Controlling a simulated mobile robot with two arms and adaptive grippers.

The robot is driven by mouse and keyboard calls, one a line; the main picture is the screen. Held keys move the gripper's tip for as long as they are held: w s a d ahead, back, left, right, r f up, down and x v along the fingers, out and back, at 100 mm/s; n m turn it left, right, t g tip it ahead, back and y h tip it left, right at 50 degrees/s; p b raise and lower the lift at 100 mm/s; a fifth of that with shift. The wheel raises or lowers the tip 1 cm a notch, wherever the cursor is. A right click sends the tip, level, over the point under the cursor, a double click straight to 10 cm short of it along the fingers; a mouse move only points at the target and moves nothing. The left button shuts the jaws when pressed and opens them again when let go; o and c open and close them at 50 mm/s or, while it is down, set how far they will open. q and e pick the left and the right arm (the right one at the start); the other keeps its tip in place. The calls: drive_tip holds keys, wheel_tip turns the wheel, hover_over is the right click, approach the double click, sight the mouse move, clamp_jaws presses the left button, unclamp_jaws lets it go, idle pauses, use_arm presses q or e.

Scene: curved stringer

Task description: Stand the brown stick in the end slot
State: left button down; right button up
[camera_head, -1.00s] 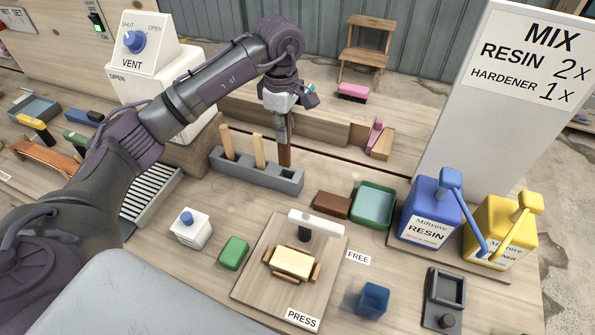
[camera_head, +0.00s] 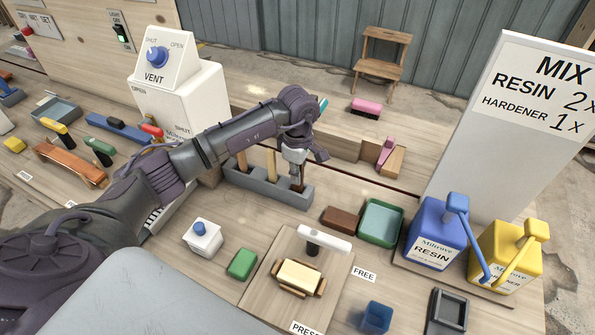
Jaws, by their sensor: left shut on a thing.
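The grey slotted rack (camera_head: 283,196) stands on the bench near the middle of the head view. Two lighter sticks, an orange-tan one (camera_head: 242,162) and a yellowish one (camera_head: 271,162), stand upright in its left and middle slots. My left gripper (camera_head: 297,166) is above the rack's right end, shut on the brown stick (camera_head: 298,184). Only a short dark length of the stick shows below the fingers. It looks about upright, with its foot at the end slot; how deep it sits I cannot tell. My right gripper is not in view.
The white vent box (camera_head: 190,105) stands behind my left arm. A brown block (camera_head: 338,218) and a green tray (camera_head: 381,222) lie right of the rack. A press board (camera_head: 262,290) and a white box with a blue knob (camera_head: 203,238) are in front.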

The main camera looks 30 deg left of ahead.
use_arm(q)
drive_tip(key=shift+f, duration=0.15)
drive_tip(key=c, duration=1.2)
unclamp_jaws()
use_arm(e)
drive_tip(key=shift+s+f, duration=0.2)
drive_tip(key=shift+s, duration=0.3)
use_arm(q)
wheel_tip(320, 180, up, 11)
drive_tip(key=b, duration=0.3)
drive_tip(key=shift+b, duration=0.35)
drive_tip(key=shift+r, duration=0.7)
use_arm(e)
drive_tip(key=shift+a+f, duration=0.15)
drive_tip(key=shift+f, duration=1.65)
